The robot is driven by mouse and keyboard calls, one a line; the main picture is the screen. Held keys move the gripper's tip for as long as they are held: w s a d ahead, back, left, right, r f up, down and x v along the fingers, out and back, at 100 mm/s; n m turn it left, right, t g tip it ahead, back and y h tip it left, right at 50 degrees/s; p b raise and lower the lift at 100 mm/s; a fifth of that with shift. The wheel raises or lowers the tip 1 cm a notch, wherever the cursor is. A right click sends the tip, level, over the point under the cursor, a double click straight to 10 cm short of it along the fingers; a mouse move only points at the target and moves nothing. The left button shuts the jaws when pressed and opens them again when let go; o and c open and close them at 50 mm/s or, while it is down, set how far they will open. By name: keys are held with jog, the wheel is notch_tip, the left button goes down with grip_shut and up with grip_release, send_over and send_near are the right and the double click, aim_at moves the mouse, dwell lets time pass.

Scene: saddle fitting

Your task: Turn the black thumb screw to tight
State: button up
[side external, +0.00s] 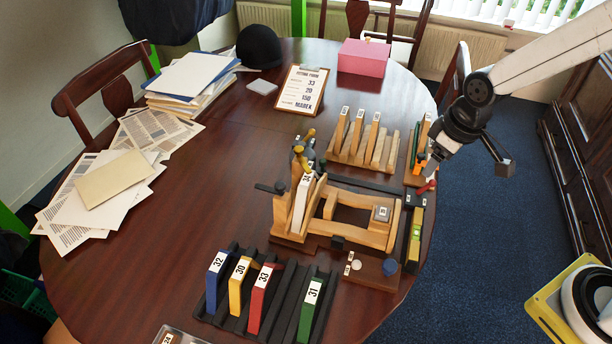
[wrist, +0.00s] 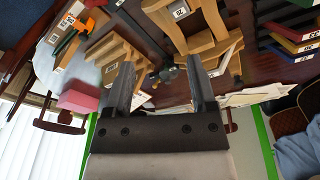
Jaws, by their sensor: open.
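The wooden saddle fixture (side external: 345,225) stands on the right half of the table, with a white plate marked 34 (side external: 301,200) upright at its left end. A small black knob (side external: 280,187) shows at this end, beside a dark bar. A black block-like part (side external: 337,243) is on the fixture's front side. I cannot tell for certain which is the black thumb screw, or how tight it is. My gripper (side external: 431,172) is above the table's right side, right of the fixture and apart from these black parts. In the wrist view my gripper (wrist: 160,90) is open and empty.
A wooden rack with upright numbered pieces (side external: 365,145) stands behind the fixture. Orange-handled pliers (wrist: 84,27) are close to my gripper. Numbered coloured blocks (side external: 262,298) stand in a black rack in front. A pink box (side external: 364,56) and clipboard (side external: 303,90) are farther back. The table's left-middle is clear.

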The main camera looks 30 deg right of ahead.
jog(key=w+a+n+g, duration=0.1)
jog(key=w+a+n, duration=0.8)
jog(key=w+a, duration=0.25)
jog(key=n+g, duration=0.1)
jog(key=n, duration=0.7)
send_near(280, 185)
jog(key=shift+w+d+f, duration=0.1)
jog(key=shift+d+f, duration=0.25)
jog(key=shift+f, duration=0.1)
jog(key=shift+a+f+n, duration=0.1)
jog(key=shift+a+n, duration=0.4)
jog(key=shift+f, duration=3.9)
grip_shut()
